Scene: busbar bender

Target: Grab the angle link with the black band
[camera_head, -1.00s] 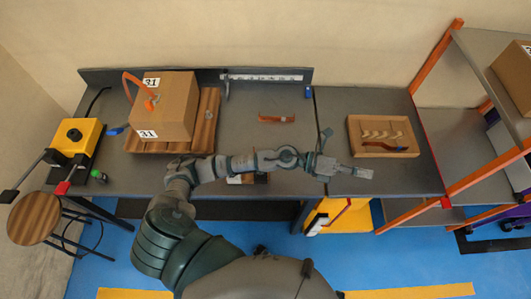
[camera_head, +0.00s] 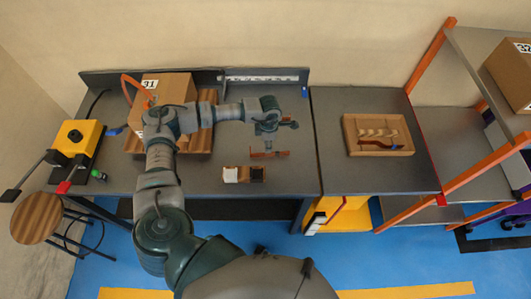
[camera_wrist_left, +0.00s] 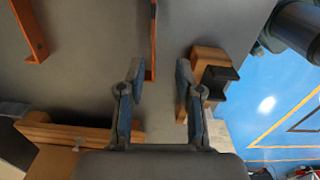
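My left gripper (camera_head: 268,136) hangs over the middle of the grey table, pointing down. In the left wrist view its two fingers (camera_wrist_left: 160,68) are apart with nothing between the tips. An orange angle link (camera_head: 270,154) lies just below the gripper; it appears as a narrow strip (camera_wrist_left: 153,40) ahead of the fingers, nearer the left one. Another orange angle link (camera_wrist_left: 33,32) with bent ends lies farther left in the wrist view. My right gripper is out of view.
An orange-brown block with a black part (camera_wrist_left: 211,72) is close beside the right finger; it sits near the table's front edge (camera_head: 243,174). A cardboard box (camera_head: 178,88) stands left behind my arm. A wooden tray (camera_head: 349,139) is on the right table, with bare surface around it.

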